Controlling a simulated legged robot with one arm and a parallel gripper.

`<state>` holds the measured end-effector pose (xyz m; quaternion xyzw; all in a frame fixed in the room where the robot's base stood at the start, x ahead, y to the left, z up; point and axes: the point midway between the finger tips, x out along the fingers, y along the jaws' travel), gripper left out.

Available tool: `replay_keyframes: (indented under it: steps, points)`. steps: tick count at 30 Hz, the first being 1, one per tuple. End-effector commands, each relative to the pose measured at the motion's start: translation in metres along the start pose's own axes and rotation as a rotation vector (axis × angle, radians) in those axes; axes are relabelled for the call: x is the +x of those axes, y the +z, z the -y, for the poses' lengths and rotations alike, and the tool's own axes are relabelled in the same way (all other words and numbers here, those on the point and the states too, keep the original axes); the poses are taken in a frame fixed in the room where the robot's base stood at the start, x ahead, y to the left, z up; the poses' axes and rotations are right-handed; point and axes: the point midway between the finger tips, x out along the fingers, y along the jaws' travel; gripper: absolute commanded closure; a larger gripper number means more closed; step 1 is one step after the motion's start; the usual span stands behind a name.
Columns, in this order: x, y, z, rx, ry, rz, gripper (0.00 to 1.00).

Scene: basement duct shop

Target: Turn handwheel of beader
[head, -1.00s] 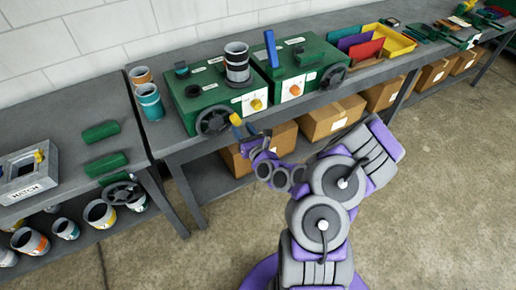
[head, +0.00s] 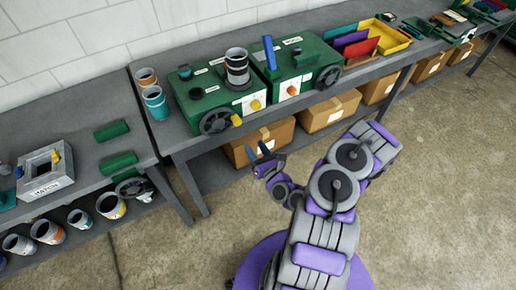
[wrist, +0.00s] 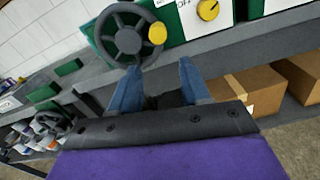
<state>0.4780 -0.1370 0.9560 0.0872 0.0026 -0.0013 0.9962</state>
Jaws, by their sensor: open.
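Two green machines stand side by side on the bench; I cannot read which is labelled beader. The left machine (head: 214,98) has a dark spoked handwheel (head: 216,121) with a yellow knob (head: 237,120) at its right rim. In the wrist view the handwheel (wrist: 128,36) and knob (wrist: 158,33) show just beyond my fingers. The right machine (head: 300,65) has its own dark handwheel (head: 329,77) at its right end. My gripper (head: 259,150) is open and empty, below and right of the yellow knob, apart from it. Its blue fingers (wrist: 158,82) point toward the wheel.
A striped can (head: 237,70) stands on the left machine, and two cups (head: 154,101) stand left of it. Cardboard boxes (head: 330,108) sit on the shelf below. The floor in front is clear.

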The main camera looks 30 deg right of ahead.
Motion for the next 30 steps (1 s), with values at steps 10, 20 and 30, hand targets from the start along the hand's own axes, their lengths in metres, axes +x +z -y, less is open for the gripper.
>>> replay_keyframes:
  steps: [10,20,30]
  points:
    - [-0.014,0.000,-0.001,0.001,0.001,0.000,0.54]
    - [-0.014,0.000,-0.001,0.001,0.001,0.000,0.54]
    - [-0.004,-0.007,-0.015,-0.139,0.087,-0.066,0.54]
